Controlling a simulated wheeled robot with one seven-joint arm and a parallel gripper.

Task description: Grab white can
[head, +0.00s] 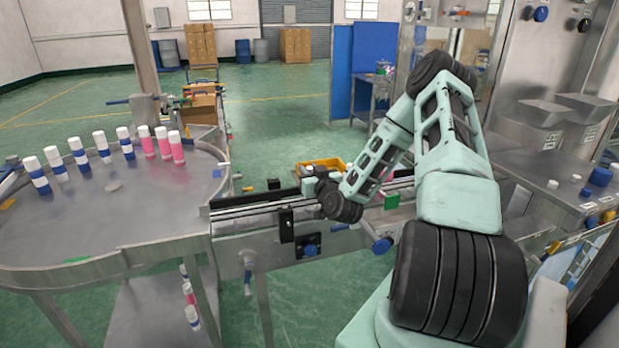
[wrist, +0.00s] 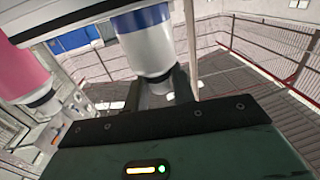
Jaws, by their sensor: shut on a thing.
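In the wrist view, my gripper (wrist: 160,90) is shut on a white can (wrist: 147,58) with a blue band. The can stands between the two dark fingers, and its upper part is cut off by the picture edge. A pink can (wrist: 20,70) is at the left edge of the wrist view, apart from my fingers. In the head view, my arm bends down to the conveyor rail. My fingers and the held can cannot be made out there.
In the head view, several white-and-blue cans (head: 79,153) and pink cans (head: 163,143) stand in a row on the round steel table (head: 130,215). The conveyor rail (head: 255,200) runs right from it. A yellow crate (head: 318,166) lies behind the rail. A steel machine (head: 530,90) stands at right.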

